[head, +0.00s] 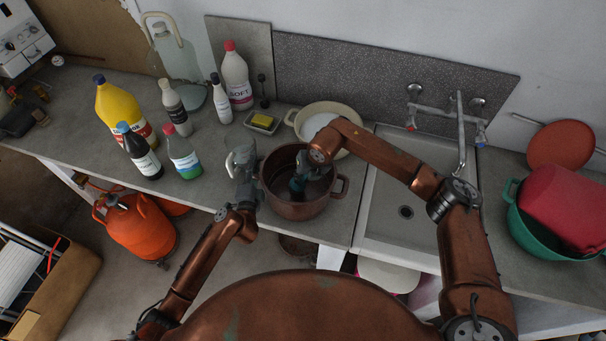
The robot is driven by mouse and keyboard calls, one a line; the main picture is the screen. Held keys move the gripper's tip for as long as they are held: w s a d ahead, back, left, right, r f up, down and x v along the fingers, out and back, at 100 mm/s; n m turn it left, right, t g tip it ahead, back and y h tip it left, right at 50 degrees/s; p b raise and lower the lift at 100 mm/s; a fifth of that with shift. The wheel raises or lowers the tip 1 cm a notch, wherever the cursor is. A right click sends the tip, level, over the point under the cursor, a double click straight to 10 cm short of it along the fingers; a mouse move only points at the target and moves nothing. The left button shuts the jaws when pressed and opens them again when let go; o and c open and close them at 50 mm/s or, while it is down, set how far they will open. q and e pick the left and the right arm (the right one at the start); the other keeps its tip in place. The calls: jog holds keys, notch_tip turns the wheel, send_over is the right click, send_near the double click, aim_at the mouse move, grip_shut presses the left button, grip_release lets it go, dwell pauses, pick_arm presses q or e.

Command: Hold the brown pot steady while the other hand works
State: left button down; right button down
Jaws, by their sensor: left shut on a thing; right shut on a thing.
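The brown pot (308,209) stands upright on the grey counter, just left of the sink. Its right handle (342,186) is in plain sight; its left handle is hidden by my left gripper. My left gripper (245,165) is at the pot's left side, shut at the rim where that handle would be. My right arm reaches over the pot from the right. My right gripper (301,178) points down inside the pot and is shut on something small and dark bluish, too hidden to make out.
A cream pan (340,109) stands behind the pot. A sink (385,232) with a tap (461,130) lies to the right. A green basin (540,235) holds a red tub.

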jog(key=shift+s+a, duration=0.2)
jog(key=shift+s, duration=1.2)
jog(key=shift+w+d, duration=0.15)
jog(key=shift+w, duration=0.85)
jog(key=shift+w+d, duration=0.15)
jog(key=shift+w, duration=0.85)
jog(key=shift+s+a+f, duration=0.1)
jog(key=shift+s+a, duration=0.05)
jog(key=shift+s, duration=0.9)
jog(key=shift+s+a, duration=0.15)
jog(key=shift+s, duration=0.85)
notch_tip(320, 180, up, 17)
jog(key=shift+f, duration=0.1)
pick_arm(q)
jog(key=c, duration=1.8)
grip_release()
